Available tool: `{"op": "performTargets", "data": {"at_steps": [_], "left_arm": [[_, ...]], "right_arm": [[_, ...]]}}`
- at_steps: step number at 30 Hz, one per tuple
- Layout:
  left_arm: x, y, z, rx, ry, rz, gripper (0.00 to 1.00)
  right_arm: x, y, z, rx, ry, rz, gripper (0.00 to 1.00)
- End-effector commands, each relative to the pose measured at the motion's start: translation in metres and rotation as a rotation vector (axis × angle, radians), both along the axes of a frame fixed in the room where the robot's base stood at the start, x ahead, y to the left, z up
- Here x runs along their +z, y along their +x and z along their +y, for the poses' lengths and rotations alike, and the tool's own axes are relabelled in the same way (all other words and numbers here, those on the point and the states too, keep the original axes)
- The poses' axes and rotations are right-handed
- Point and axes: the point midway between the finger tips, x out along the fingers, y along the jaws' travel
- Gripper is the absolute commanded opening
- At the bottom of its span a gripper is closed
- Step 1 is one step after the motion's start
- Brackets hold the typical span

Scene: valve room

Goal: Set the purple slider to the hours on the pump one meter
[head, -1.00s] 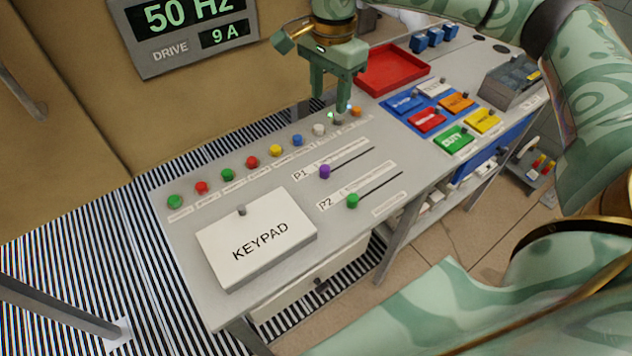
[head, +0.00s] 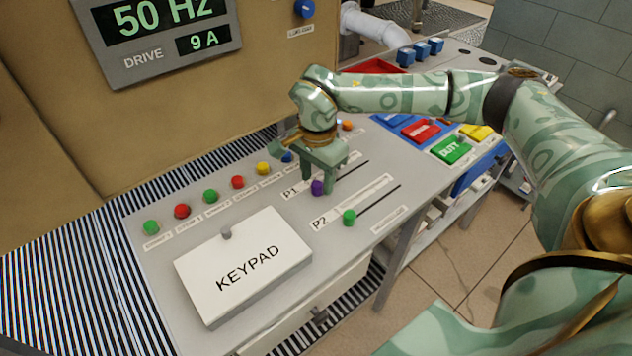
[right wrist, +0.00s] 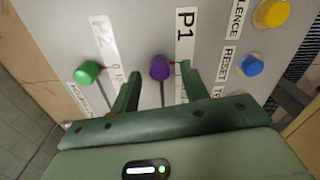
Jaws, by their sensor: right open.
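The purple slider (head: 317,188) is a knob at the P1 end of its dark slot on the grey desk. It also shows in the right wrist view (right wrist: 160,67), ahead of and between the open fingers. My right gripper (head: 318,186) is open, pointing down at the purple slider, with nothing held. In the right wrist view the fingers (right wrist: 159,75) stand either side of the slot; whether they touch the knob I cannot tell. A wall display (head: 160,40) reads 50 Hz and DRIVE 9 A. No pump one meter shows. My left gripper is not in view.
The green P2 slider (head: 349,217) sits close by in a parallel slot. A row of round buttons (head: 211,196) lies behind. The white KEYPAD cover (head: 243,262) is at front left. Coloured plates (head: 450,150) and a red tray (head: 378,67) lie farther right.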

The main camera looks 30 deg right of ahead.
Motion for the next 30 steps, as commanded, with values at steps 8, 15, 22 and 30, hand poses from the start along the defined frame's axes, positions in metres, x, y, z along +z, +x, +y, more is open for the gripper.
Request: {"op": "performTargets", "data": {"at_steps": [8, 15, 22, 30], "left_arm": [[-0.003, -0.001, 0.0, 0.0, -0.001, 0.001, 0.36], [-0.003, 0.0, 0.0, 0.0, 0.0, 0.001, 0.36], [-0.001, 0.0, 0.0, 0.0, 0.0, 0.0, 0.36], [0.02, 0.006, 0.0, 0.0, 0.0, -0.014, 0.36]], "right_arm": [[-0.012, 0.0, 0.0, 0.001, 0.001, -0.001, 0.45], [-0.012, 0.0, 0.0, 0.001, 0.0, -0.001, 0.2], [-0.011, 0.0, -0.002, 0.0, 0.0, 0.0, 0.0], [-0.007, 0.004, -0.057, -0.005, -0.001, 0.0, 0.0]]}}
